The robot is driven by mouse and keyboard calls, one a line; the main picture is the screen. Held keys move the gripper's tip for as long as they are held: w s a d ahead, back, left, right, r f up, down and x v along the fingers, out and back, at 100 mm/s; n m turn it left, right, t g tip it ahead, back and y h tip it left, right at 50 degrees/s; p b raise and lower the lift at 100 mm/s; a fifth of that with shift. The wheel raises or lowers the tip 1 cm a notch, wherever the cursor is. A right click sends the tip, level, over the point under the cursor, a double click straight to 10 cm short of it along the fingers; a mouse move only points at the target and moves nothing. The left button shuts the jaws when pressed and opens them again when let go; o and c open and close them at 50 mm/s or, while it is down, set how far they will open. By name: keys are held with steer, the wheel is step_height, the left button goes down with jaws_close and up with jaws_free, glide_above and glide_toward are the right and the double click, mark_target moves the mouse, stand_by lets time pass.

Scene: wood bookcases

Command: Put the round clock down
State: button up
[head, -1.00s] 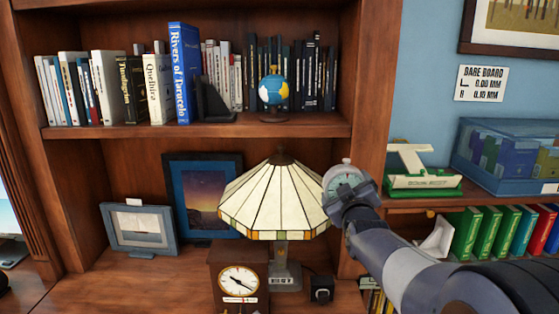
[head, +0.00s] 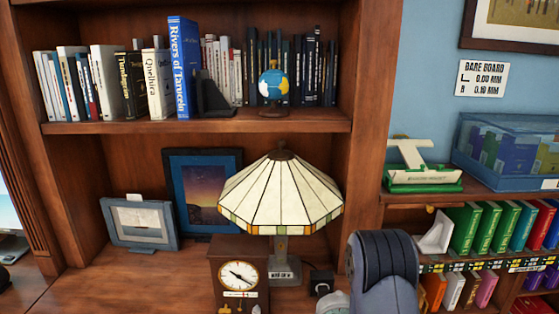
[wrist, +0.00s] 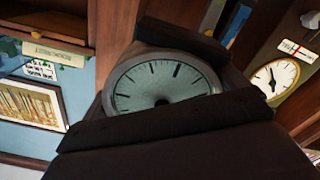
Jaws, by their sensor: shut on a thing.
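The round clock (wrist: 150,84), with a pale grey dial and dark hour marks, fills the middle of the wrist view. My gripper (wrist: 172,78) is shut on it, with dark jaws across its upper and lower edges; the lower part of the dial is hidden. In the head view, part of the round clock (head: 334,304) shows at the bottom edge, right of the wooden clock and beside my arm. My arm hides most of my gripper there. I cannot tell whether the clock touches the shelf.
A wooden clock (head: 238,279) stands left of my arm, with a glass-shade lamp (head: 281,200) behind it. A small black box (head: 321,283) sits close by. Two picture frames (head: 140,222) stand further left. A bookcase upright (head: 363,150) and green books (head: 466,230) are to the right.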

steer(key=shift+s+f, duration=0.55)
steer(key=shift+s, duration=0.15)
steer(key=s+f, duration=0.4)
steer(key=f, duration=0.1)
steer(key=shift+s+f, duration=0.15)
